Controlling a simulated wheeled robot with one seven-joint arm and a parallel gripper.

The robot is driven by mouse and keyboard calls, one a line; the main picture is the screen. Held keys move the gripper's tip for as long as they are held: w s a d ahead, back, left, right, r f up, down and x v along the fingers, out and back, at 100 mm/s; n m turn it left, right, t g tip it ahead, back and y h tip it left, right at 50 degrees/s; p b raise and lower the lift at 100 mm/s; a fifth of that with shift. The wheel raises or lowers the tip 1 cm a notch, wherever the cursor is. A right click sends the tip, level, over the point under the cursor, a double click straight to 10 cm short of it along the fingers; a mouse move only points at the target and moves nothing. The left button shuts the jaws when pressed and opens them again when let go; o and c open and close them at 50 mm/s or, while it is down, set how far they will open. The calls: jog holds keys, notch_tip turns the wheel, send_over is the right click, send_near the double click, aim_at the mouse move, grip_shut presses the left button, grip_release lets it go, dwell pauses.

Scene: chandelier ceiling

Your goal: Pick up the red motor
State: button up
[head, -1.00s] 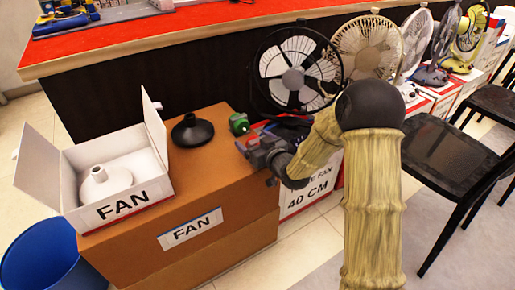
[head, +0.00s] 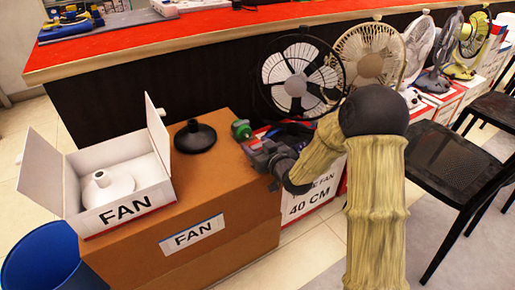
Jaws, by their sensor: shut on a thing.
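My gripper (head: 262,156) is over the right end of the brown cardboard box top (head: 205,178). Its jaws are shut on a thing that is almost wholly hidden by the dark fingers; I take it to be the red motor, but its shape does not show. A green motor (head: 240,129) lies just behind the gripper at the box's far right corner. I cannot tell whether the gripper is clear of the box top.
A black cone-shaped base (head: 195,138) and an open white FAN carton (head: 130,208) with a white base (head: 107,188) inside share the box. Standing fans (head: 298,82) line the red counter (head: 190,38). Black chairs (head: 452,165) stand right, a blue bin (head: 45,258) lower left.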

aim_at(257, 142)
notch_tip(257, 142, up, 10)
jog(key=p, duration=0.4)
jog(key=shift+f, duration=0.15)
